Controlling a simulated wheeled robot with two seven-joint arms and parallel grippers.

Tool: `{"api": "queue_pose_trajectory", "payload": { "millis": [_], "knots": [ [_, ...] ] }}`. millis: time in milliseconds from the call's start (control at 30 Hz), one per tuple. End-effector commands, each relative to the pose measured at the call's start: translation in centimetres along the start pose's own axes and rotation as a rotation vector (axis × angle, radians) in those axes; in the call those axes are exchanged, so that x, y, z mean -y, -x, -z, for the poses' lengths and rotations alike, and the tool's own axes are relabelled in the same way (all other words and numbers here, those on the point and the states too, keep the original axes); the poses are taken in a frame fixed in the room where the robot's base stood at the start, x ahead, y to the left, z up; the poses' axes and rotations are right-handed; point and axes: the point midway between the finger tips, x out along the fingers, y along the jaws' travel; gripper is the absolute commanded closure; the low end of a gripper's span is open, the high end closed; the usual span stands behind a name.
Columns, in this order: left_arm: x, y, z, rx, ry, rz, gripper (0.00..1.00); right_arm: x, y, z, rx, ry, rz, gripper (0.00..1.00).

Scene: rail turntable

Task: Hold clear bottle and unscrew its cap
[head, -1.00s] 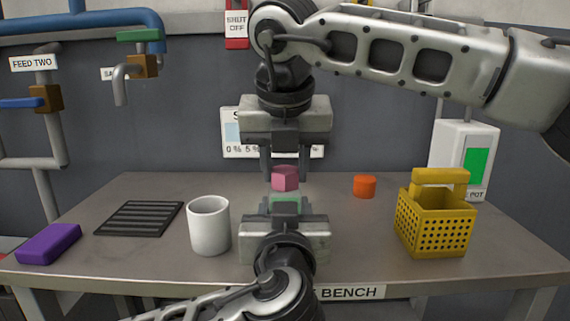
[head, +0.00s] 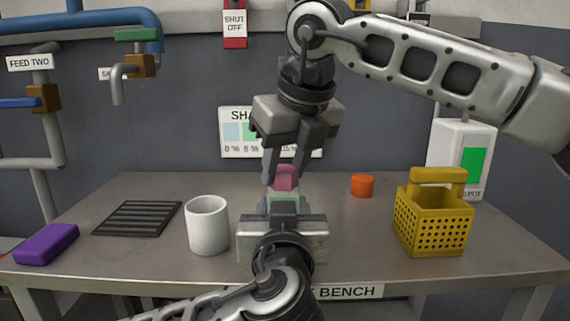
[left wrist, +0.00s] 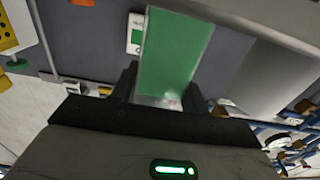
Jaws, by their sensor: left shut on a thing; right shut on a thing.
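The bottle shows as a green-sided body (head: 284,199) at the middle of the bench, mostly hidden behind my left gripper. In the left wrist view its green side (left wrist: 178,50) stands between the fingers. My left gripper (head: 284,205) is shut on the bottle from the front. A pink cap (head: 286,178) sits at the bottle's top. My right gripper (head: 285,172) comes down from above, turned at an angle, with its fingers around the cap and shut on it. Whether the cap is loose from the neck cannot be told.
A white mug (head: 208,226) stands close left of my left gripper. A black grate (head: 138,218) and a purple block (head: 47,244) lie farther left. An orange cylinder (head: 362,185) and a yellow basket (head: 434,222) stand to the right. Bench (head: 345,235) between gripper and basket is clear.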

Motion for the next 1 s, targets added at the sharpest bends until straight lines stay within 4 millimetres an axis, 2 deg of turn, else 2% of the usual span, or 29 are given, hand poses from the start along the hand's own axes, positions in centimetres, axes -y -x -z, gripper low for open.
{"api": "queue_pose_trajectory", "payload": {
  "millis": [300,433,767,1000],
  "knots": [
    [-0.01,-0.02,-0.02,0.001,-0.001,0.000,0.96,0.22,-0.07,-0.05,0.000,0.379,-0.165,0.88],
    [-0.01,-0.01,-0.02,0.000,-0.001,0.000,0.96,0.27,-0.07,-0.04,-0.001,0.456,-0.193,0.88],
    [0.00,-0.01,-0.03,0.001,-0.001,0.000,0.96,0.27,-0.08,-0.04,-0.002,0.481,-0.202,0.88],
    [0.00,-0.02,-0.02,0.000,-0.001,0.000,0.96,0.38,-0.17,-0.22,-0.001,0.761,-0.324,0.88]
  ]
}}
